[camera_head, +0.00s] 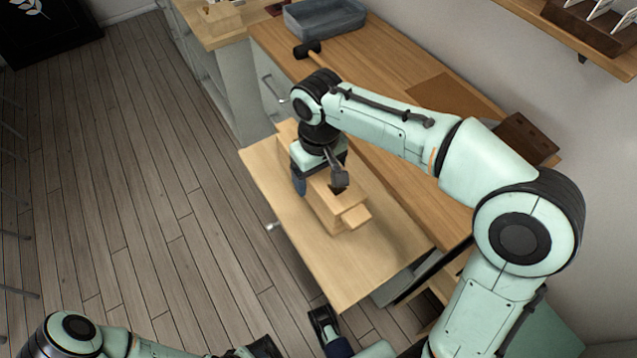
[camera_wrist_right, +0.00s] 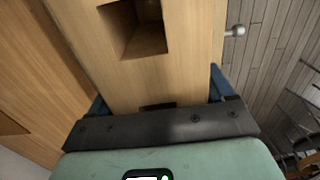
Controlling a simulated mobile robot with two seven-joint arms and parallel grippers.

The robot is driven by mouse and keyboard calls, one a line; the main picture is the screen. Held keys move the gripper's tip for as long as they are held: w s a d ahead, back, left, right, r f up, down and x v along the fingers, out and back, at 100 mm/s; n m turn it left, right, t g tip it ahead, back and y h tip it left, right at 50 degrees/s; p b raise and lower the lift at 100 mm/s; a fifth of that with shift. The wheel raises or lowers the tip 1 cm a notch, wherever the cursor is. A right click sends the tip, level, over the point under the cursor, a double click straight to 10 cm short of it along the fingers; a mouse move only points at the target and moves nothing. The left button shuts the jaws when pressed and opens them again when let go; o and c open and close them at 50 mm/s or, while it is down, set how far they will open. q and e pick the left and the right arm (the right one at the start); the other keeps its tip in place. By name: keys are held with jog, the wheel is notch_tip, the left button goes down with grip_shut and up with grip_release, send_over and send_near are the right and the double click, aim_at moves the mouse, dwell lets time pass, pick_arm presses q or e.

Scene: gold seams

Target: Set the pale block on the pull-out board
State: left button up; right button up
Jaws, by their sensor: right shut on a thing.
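The pale block (camera_head: 322,212) is a long light-wood piece with a square hole in its top. My right gripper (camera_head: 318,185) is shut on it, with blue fingers at its sides. The wrist view shows the block (camera_wrist_right: 175,70) between the fingers, its hole facing up. The block is over the pull-out board (camera_head: 385,255), a pale wooden panel; I cannot tell whether it touches it. Dark and blue parts at the bottom edge seem to be my left gripper (camera_head: 328,332); its jaws cannot be made out.
The wooden counter (camera_head: 385,65) runs behind the board, with a grey tray (camera_head: 325,17), a black-headed mallet (camera_head: 307,49) and a dark brown block (camera_head: 527,138) on it. A metal knob (camera_head: 270,226) is at the board's front.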

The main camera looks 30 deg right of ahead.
pick_arm(q)
jog(key=shift+w+a+f+b, duration=0.25)
jog(key=shift+w+f+b, duration=0.15)
jog(key=shift+w+f, duration=0.15)
pick_arm(e)
jog(key=shift+f, duration=1.75)
pick_arm(q)
jog(key=shift+f+t, duration=0.1)
jog(key=shift+t, duration=0.2)
pick_arm(e)
jog(key=shift+f, duration=0.1)
jog(key=o, duration=1.5)
jog(key=shift+f, duration=0.1)
pick_arm(q)
jog(key=shift+g, duration=0.5)
jog(key=r+p, duration=0.1)
jog(key=s+r+p, duration=0.2)
jog(key=shift+s+d+r+p, duration=0.1)
jog(key=shift+d+r+p, duration=0.1)
jog(key=shift+d+p, duration=0.1)
pick_arm(e)
notch_tip(320, 180, up, 12)
jog(key=shift+r, duration=0.2)
